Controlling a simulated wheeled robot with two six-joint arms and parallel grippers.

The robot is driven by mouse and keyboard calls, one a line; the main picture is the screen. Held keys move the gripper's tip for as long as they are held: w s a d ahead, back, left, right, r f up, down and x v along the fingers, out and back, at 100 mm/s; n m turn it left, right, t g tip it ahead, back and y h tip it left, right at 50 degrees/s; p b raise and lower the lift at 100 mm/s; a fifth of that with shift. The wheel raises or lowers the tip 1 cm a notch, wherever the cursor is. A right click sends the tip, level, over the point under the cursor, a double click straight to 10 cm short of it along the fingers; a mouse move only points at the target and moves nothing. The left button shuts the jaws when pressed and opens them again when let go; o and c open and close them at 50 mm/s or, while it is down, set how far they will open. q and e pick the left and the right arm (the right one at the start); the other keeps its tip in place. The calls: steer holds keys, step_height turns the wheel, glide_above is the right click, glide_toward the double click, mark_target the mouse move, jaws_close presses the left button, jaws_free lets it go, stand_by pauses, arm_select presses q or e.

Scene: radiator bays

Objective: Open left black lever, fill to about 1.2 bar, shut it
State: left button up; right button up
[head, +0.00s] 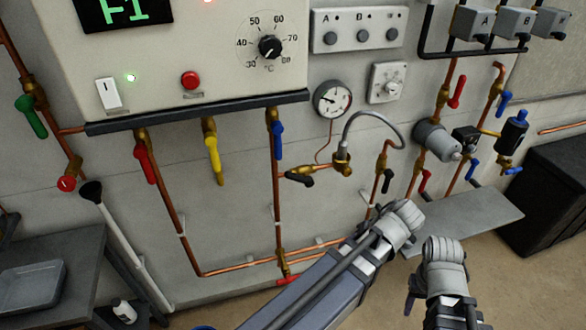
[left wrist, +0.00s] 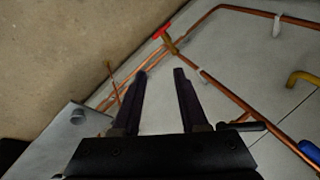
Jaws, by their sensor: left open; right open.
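The left black lever (head: 300,180) is on a brass valve of the copper branch left of the grey looped hose (head: 375,118). It slants slightly down to the right. In the left wrist view a black lever (left wrist: 246,126) lies right of my fingers, apart from them. A second black lever (head: 387,181) hangs near-vertical on the pipe at the hose's right end. The round gauge (head: 333,98) has its needle to the left; its numbers are too small to read. My left gripper (left wrist: 160,74) is open and empty; the head view hides its fingers. My right gripper (head: 411,304) is open, low down, away from the levers.
Red (head: 146,162), yellow (head: 213,160) and blue (head: 278,140) levers hang under the boiler (head: 190,60). A red-handled valve (head: 287,281) is low on the pipe. A grey shelf (head: 465,220) and black cabinet (head: 545,200) are at right; a dark table (head: 85,250) is at left.

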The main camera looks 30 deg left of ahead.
arm_select(q)
steer(key=shift+o, duration=1)
steer(key=w+a+f+n+y+b, duration=0.2)
steer(key=w+a+n+y+b, duration=0.1)
steer(key=w+a+n, duration=0.2)
steer(key=shift+a+n+b, duration=0.3)
steer(key=shift+a+n, duration=0.3)
steer(key=shift+a, duration=0.55)
steer(key=n+g+y+b, duration=0.3)
steer(key=n+y+b, duration=0.6)
steer(key=n, duration=0.8)
glide_toward(285, 174)
steer(key=a+f, duration=0.1)
steer(key=w+a+f, duration=0.1)
steer(key=a+f, duration=0.1)
steer(key=shift+w+f, duration=0.15)
steer(key=shift+f, duration=0.05)
steer(key=shift+w+a+r+n+y+b, duration=0.1)
steer(key=shift+a+r+n+y+b, duration=0.3)
steer(key=shift+n, duration=0.3)
steer(key=s+a, duration=0.1)
steer(key=a, duration=0.6)
steer(key=shift+a, duration=0.3)
arm_select(e)
step_height(285, 174, down, 15)
arm_select(q)
steer(key=shift+c, duration=0.2)
arm_select(e)
steer(key=shift+f, duration=0.1)
